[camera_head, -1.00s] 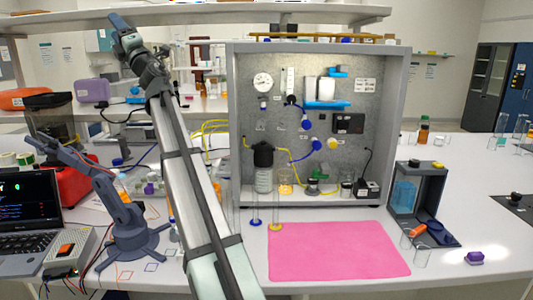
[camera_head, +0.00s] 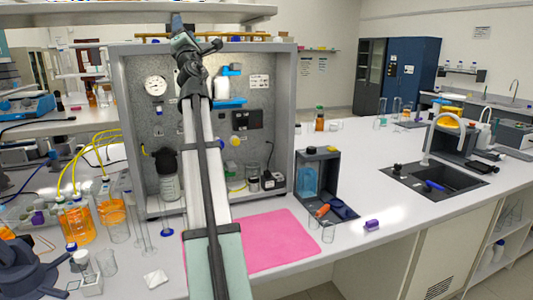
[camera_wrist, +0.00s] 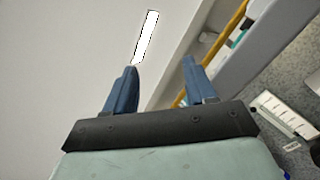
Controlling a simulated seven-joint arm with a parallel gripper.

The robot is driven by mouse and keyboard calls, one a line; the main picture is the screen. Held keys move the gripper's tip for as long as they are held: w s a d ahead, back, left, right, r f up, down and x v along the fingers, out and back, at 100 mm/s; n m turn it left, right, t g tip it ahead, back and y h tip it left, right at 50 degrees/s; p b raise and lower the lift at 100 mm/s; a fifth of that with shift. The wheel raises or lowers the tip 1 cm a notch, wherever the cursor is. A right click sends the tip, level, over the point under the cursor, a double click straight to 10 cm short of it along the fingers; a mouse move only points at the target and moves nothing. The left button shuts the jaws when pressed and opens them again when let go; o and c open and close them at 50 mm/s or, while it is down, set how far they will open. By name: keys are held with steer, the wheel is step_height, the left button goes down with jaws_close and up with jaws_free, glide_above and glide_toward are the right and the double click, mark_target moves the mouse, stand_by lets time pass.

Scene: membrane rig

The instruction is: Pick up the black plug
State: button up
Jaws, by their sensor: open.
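A small black plug with a black cord appears to sit at the socket box (camera_head: 270,181), at the lower right inside the grey open-fronted rig (camera_head: 114,140) in the head view. It is too small to make out clearly. My gripper (camera_head: 177,20) is raised near the top of the rig, well above and left of the socket box. In the wrist view, my gripper (camera_wrist: 160,66) has its two blue fingers apart with nothing between them. That view looks past the rig's top edge, and the plug is not visible in it.
A pink mat (camera_head: 272,240) lies on the bench before the rig. Right of it stand a grey holder with a blue bottle (camera_head: 307,180) and a purple block (camera_head: 372,225). Glass cylinders and orange bottles (camera_head: 76,228) stand at the left. My arm hides the rig's middle.

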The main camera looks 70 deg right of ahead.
steer(key=s+d+f+m+g+h, duration=0.2)
steer(key=s+d+m+g+h, duration=0.3)
steer(key=s+d+g, duration=0.7)
steer(key=s+d+f+m+g+y, duration=0.25)
steer(key=s+d+f+m, duration=0.25)
steer(key=f, duration=0.3)
steer(key=s+d+f+m+g+y, duration=0.1)
steer(key=s+d+f+m+y, duration=0.35)
steer(key=f+m, duration=0.2)
steer(key=s+d+f+m+g+y, duration=0.25)
steer(key=s+d+f+m, duration=0.3)
steer(key=f, duration=0.35)
steer(key=m+t+y, duration=0.3)
steer(key=y, duration=0.7)
glide_toward(267, 172)
steer(key=shift+x, duration=4.4)
steer(key=shift+d, duration=0.15)
jaws_close()
